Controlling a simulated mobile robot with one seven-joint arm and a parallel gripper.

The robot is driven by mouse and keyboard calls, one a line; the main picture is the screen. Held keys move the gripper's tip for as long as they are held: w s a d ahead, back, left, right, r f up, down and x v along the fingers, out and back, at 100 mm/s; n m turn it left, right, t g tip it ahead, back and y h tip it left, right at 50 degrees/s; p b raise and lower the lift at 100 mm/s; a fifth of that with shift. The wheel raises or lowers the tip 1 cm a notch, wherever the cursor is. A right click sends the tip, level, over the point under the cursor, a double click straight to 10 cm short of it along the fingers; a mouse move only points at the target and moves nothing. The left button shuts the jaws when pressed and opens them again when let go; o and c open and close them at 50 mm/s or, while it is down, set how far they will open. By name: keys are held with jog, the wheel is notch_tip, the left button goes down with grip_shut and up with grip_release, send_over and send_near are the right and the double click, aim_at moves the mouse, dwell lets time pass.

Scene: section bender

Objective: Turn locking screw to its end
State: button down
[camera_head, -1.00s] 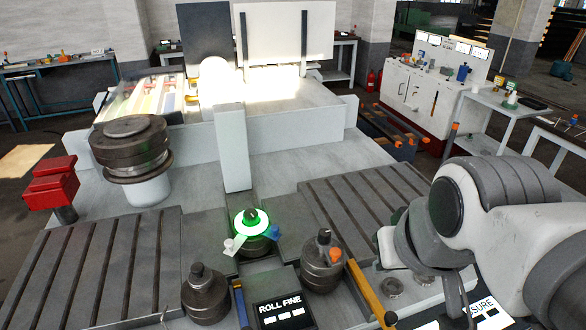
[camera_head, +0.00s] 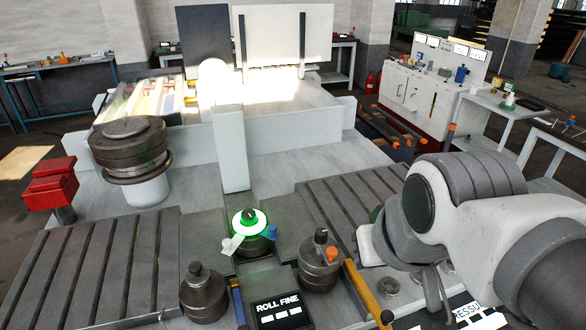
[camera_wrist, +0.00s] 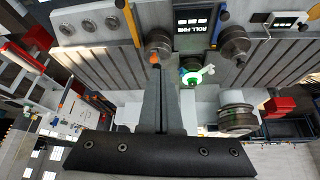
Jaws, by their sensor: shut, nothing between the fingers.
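A locking screw named as such cannot be singled out for sure. A roller post with a glowing green ring (camera_head: 248,220) stands at the centre, with a white lever (camera_head: 232,245) and a blue knob (camera_head: 271,231); it also shows in the wrist view (camera_wrist: 191,77). Right of it is a dark roller (camera_head: 319,271) with an orange knob (camera_head: 331,254). My gripper (camera_wrist: 165,66) is shut and empty in the wrist view. Its tips appear close to the orange knob (camera_wrist: 155,60); contact cannot be told. In the head view the fingers cannot be made out.
Another dark roller (camera_head: 204,296) stands front left, with the ROLL FINE panel (camera_head: 279,311) between the two. A yellow bar (camera_head: 367,292) runs right of the right roller. A large roller stack (camera_head: 130,148) and a white column (camera_head: 231,150) rise behind. Slotted plates (camera_head: 105,265) flank the centre.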

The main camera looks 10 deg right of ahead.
jog(key=c, duration=1.1)
grip_release()
jog(key=shift+w+r, duration=0.15)
jog(key=shift+w, duration=0.1)
jog(key=shift+c, duration=0.2)
jog(key=o, duration=0.7)
jog(key=shift+g, duration=0.5)
jog(key=w, duration=0.1)
jog(key=w+r, duration=0.1)
jog(key=w+b, duration=0.1)
jog(key=w, duration=0.1)
jog(key=shift+r, duration=0.3)
jog(key=shift+c, duration=0.2)
jog(key=n+g+b, duration=0.2)
jog(key=g+b, duration=0.1)
jog(key=g, duration=0.2)
send_over(321, 231)
notch_tip(321, 231, down, 6)
notch_tip(321, 231, down, 17)
jog(key=shift+f, duration=0.15)
jog(key=shift+c, duration=0.2)
grip_shut()
